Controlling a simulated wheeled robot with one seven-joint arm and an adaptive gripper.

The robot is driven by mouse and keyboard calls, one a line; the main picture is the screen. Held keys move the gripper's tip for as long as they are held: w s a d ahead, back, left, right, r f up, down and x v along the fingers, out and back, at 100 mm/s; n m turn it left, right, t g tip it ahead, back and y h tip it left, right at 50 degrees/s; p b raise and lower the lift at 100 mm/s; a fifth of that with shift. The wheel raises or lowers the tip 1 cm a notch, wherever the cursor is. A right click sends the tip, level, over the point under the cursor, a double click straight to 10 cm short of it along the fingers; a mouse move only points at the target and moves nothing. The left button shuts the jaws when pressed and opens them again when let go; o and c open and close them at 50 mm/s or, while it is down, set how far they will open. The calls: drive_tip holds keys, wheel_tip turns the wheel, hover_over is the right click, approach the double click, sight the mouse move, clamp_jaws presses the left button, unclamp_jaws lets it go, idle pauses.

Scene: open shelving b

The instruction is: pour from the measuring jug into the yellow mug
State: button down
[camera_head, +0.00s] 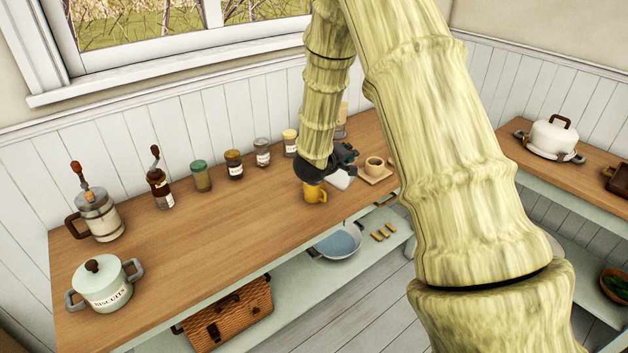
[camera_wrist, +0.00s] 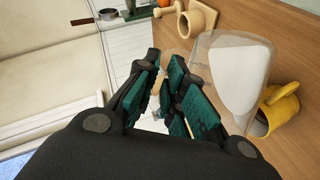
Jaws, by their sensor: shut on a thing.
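The yellow mug (camera_head: 315,194) stands on the wooden counter, just below my gripper (camera_head: 345,158) in the head view. It also shows at the right of the wrist view (camera_wrist: 284,106). The measuring jug (camera_wrist: 236,78) is clear, with white contents, and lies between my fingers and the mug in the wrist view. My gripper (camera_wrist: 167,85) is shut on the jug, seemingly at its handle side; the fingers hide the grip itself. In the head view only a pale part of the jug (camera_head: 342,181) shows beside the mug. I cannot tell its exact tilt.
A small wooden cup (camera_head: 374,163) on a board stands right of the jug. Several jars, including a green-lidded one (camera_head: 201,176), line the wall. A grinder (camera_head: 160,180), a press (camera_head: 98,215) and a biscuit pot (camera_head: 104,284) stand left. The counter's middle is clear.

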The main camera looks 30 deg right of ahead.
drive_tip(key=shift+w+a+r, duration=0.15)
drive_tip(key=shift+w+a, duration=0.1)
drive_tip(key=shift+w, duration=0.1)
idle(1.1)
drive_tip(key=shift+w+a+r+n+h, duration=0.2)
drive_tip(key=shift+w+r+n+h, duration=0.1)
drive_tip(key=shift+n, duration=0.2)
idle(2.1)
drive_tip(key=shift+s+d+f, duration=0.2)
drive_tip(key=shift+s+f, duration=0.1)
drive_tip(key=shift+s+d+f+m+t+y+b, duration=0.15)
drive_tip(key=shift+s+d+f+m+y+b, duration=0.1)
drive_tip(key=shift+s+d+m+y, duration=0.25)
drive_tip(key=shift+s+d+f+m+t+y+b, duration=0.1)
drive_tip(key=shift+s+d+f+m+t+y, duration=0.15)
drive_tip(key=shift+s+m, duration=0.35)
drive_tip(key=shift+w+d, duration=0.1)
drive_tip(key=shift+m, duration=0.3)
drive_tip(key=s+d+f+m+t+y+b, duration=0.1)
drive_tip(key=s+d+f+m+t+b, duration=0.1)
drive_tip(key=f+b, duration=0.4)
drive_tip(key=s+d+f+m+t+y+b, duration=0.1)
drive_tip(key=s+d+f+m+y+b, duration=0.1)
drive_tip(key=f+b, duration=0.5)
drive_tip(key=shift+s+d+m+t, duration=0.4)
drive_tip(key=shift+s+d+m, duration=0.25)
drive_tip(key=shift+s+m, duration=0.3)
